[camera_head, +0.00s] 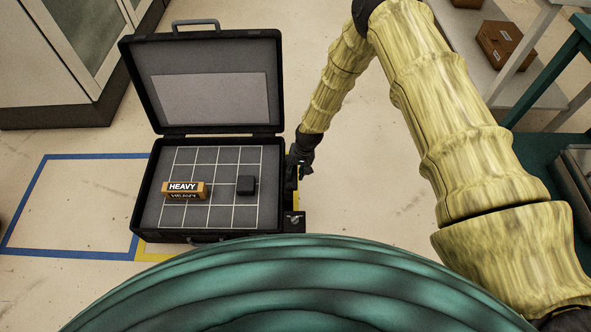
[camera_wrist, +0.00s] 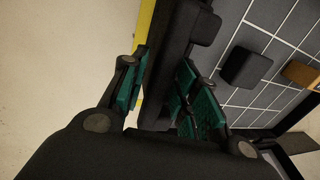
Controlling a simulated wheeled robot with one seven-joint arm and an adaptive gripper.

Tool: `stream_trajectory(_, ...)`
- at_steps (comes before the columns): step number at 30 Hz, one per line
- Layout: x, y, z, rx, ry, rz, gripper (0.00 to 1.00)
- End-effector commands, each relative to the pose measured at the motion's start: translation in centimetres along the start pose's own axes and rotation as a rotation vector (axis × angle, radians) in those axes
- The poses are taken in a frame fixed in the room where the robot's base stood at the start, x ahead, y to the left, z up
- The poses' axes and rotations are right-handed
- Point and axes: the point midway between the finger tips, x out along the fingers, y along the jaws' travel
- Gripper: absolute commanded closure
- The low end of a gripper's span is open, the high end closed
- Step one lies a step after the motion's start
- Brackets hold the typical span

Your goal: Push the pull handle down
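An open black case (camera_head: 150,215) lies on the floor in the head view, its lid (camera_head: 268,95) raised. A grey handle (camera_head: 195,24) stands at the lid's top edge, and a dark handle (camera_head: 208,238) shows at the front. I cannot tell which part is the pull handle. My gripper (camera_head: 302,158) is at the case's right side, partly hidden by its own wrist. In the wrist view my gripper (camera_wrist: 165,72) has its green-padded fingers apart, with a dark bar or case wall (camera_wrist: 168,40) between them. I cannot tell whether they touch it.
An orange block marked HEAVY (camera_head: 184,190) and a small black block (camera_head: 246,185) sit inside the case. A black box with a silver knob (camera_head: 293,220) adjoins its front right corner.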

Motion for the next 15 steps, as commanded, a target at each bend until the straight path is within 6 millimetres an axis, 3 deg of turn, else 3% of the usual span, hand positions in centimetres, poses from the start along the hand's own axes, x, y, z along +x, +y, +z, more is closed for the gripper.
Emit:
stream_trajectory(10, -0.2, 0.0, -0.1, 0.000, 0.001, 0.000, 0.58)
stream_trajectory(15, -1.3, 0.0, -0.2, 0.000, 0.003, 0.000, 0.58)
